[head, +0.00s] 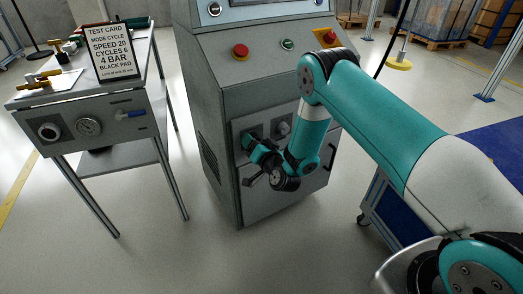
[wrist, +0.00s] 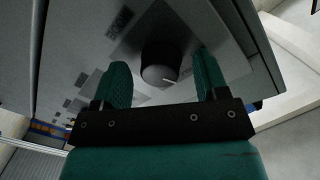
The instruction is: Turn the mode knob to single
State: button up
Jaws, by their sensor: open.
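In the wrist view, a round dark grey knob (wrist: 160,62) with a short white pointer line stands on a dark plate, with blurred lettering beside it. My gripper (wrist: 161,66) is open, its two teal fingers on either side of the knob; I cannot tell whether they touch it. In the head view, my gripper (head: 249,145) is at the lower front panel of the grey cabinet (head: 235,190). A grey knob (head: 283,128) shows on that panel to the right of the gripper; I cannot tell whether it is the same knob.
A red button (head: 240,51) and a green button (head: 288,44) sit on the cabinet's sloped top. A steel table (head: 100,150) at left bears a test card (head: 110,50) reading "MODE CYCLE". The floor between table and cabinet is clear.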

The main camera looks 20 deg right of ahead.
jog(key=s+d+b, duration=0.1)
jog(key=s+b, duration=0.1)
jog(key=s, duration=0.6)
jog(key=s+d+r+b, duration=0.1)
jog(key=s+b, duration=0.1)
jog(key=s, duration=0.7)
jog(key=shift+d+b, duration=0.25)
jog(key=shift+b, duration=0.05)
jog(key=s+a+r+n+g+y, duration=0.25)
jog(key=a+r+n+g, duration=0.25)
jog(key=a+r+g, duration=0.5)
jog(key=s+d+r+n+g, duration=0.1)
jog(key=s+r+n+g, duration=0.25)
jog(key=s+r, duration=0.4)
jog(key=s+d+r+n+g, duration=0.2)
jog(key=s+r+n+g, duration=0.15)
jog(key=s, duration=0.75)
notch_tip(320, 180, up, 25)
jog(key=s+p, duration=0.1)
jog(key=p, duration=2.3)
jog(key=shift+r+n+h+p, duration=0.15)
jog(key=shift+n+h+p, duration=0.15)
jog(key=shift+h+p, duration=0.1)
